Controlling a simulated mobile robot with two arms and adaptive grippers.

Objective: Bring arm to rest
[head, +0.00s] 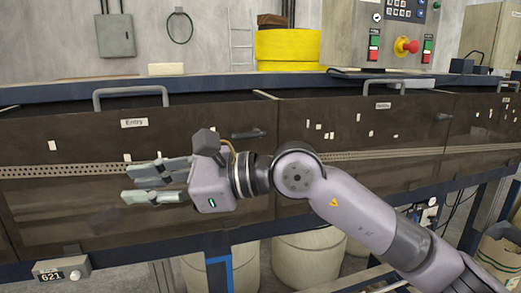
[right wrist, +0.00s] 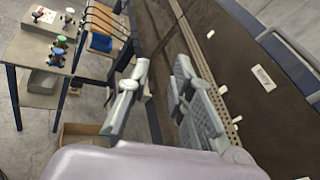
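My right arm (head: 358,210) reaches in from the lower right of the head view. Its gripper (head: 127,183) points left in front of the dark machine front. The fingers are apart with nothing between them; the right wrist view also shows the gripper (right wrist: 161,68) open and empty. It is close to the machine's perforated strip; whether it touches is unclear. My left gripper is not in view.
The laminating machine (head: 70,215) has brown panels and grey handles (head: 131,91). Bins (head: 309,258) stand beneath it. A control panel with a red emergency button (head: 406,46) is behind. The wrist view shows a side table (right wrist: 90,50) with colored items and a cardboard box (right wrist: 85,142).

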